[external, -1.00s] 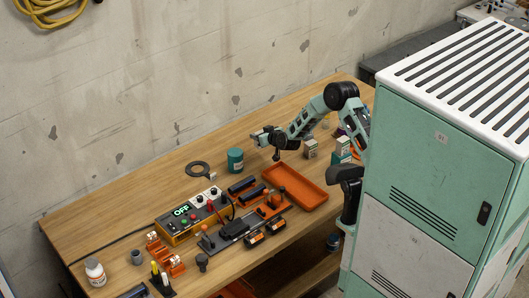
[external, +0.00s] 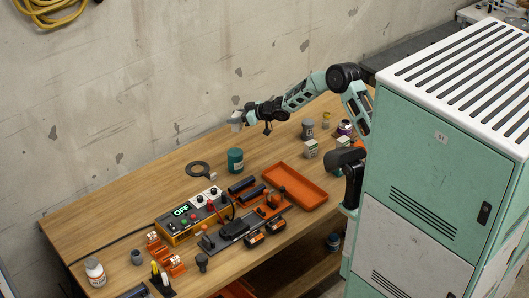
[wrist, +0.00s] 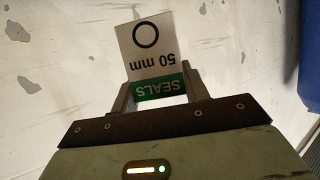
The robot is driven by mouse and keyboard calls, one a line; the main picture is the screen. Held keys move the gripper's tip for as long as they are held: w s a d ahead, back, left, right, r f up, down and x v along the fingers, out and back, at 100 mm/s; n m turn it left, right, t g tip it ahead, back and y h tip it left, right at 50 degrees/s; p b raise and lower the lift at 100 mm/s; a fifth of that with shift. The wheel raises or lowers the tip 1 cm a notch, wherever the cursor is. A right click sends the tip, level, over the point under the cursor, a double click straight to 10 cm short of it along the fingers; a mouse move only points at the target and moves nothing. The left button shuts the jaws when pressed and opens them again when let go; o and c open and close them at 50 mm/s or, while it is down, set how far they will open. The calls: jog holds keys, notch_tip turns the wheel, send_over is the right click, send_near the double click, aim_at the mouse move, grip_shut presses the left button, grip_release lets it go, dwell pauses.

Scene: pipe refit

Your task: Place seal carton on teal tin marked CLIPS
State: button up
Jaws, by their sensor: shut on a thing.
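The seal carton (wrist: 152,48), white with a green band reading SEALS and 50 mm, is held between the two fingers of my gripper (wrist: 160,92) in the wrist view. In the external view the carton (external: 236,121) is small and grey-white at the tip of my gripper (external: 243,118), raised above the back of the bench. A teal tin (external: 235,161) stands upright on the bench below the carton. The carton is clear of it. Its label is too small to read, so I cannot confirm CLIPS.
A black ring-shaped thing (external: 198,170) lies left of the tin. An orange tray (external: 318,204) and a control box reading OFF (external: 180,228) are in front. A grey tin (external: 307,130) and a white carton (external: 310,149) stand to the right. The concrete wall (external: 150,90) rises behind.

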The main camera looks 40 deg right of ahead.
jog(key=s+a+r+n+g+y+p, duration=0.1)
jog(key=a+r+n+y+p, duration=0.1)
jog(key=a, duration=0.1)
jog(key=n+g+y+p, duration=0.1)
jog(key=p, duration=0.1)
send_over(234, 152)
notch_tip(234, 152, down, 11)
jog(key=shift+w+d+r, duration=0.1)
jog(key=shift+r, duration=0.05)
jog(key=shift+b, duration=0.3)
jog(key=shift+f, duration=0.25)
jog(key=o, duration=1)
